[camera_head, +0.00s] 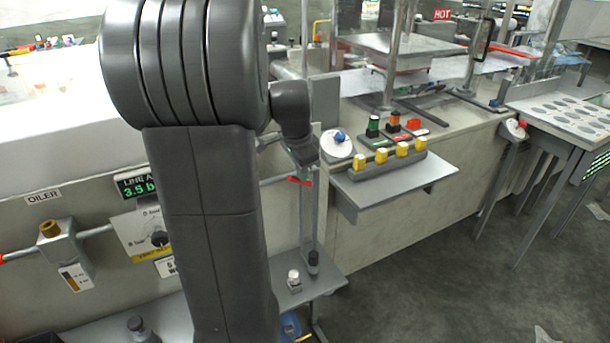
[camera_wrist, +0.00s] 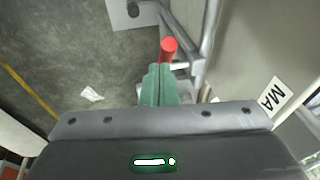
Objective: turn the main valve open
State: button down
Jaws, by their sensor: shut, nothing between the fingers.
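The main valve's red handle (camera_wrist: 169,48) shows in the wrist view just beyond my fingertips. In the head view a small red piece of it (camera_head: 301,181) shows just below my gripper (camera_head: 304,160), beside a grey pipe. My gripper's green fingers (camera_wrist: 159,72) are closed together with nothing between them. The fingertips are very close to the red handle; I cannot tell whether they touch it. The valve body is mostly hidden behind my fingers. A white label reading "MA" (camera_wrist: 265,98) is on the wall at right in the wrist view, partly cut off.
A grey shelf (camera_head: 392,190) with several yellow knobs juts out right of my gripper. A lower shelf (camera_head: 318,285) holds small fittings. An oiler (camera_head: 59,249) and a selector dial (camera_head: 150,235) are on the panel at left. The floor (camera_head: 430,285) at right is mostly clear.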

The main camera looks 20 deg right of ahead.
jog(key=a+f+h+b, duration=0.1)
jog(key=b, duration=0.2)
jog(key=f+h+b, duration=0.1)
jog(key=h+b, duration=0.1)
jog(key=b, duration=0.2)
jog(key=shift+s+a+f, duration=0.15)
jog(key=shift+a, duration=0.25)
jog(key=h+b, duration=0.1)
jog(key=b, duration=0.2)
jog(key=a+h+b, duration=0.1)
jog(key=b, duration=0.2)
jog(key=shift+f+n+t, duration=0.3)
jog(key=shift+f+t, duration=0.05)
jog(key=shift+t, duration=0.05)
jog(key=shift+s+a+f+b, duration=0.1)
jog(key=shift+f+b, duration=0.05)
jog(key=shift+b, duration=0.35)
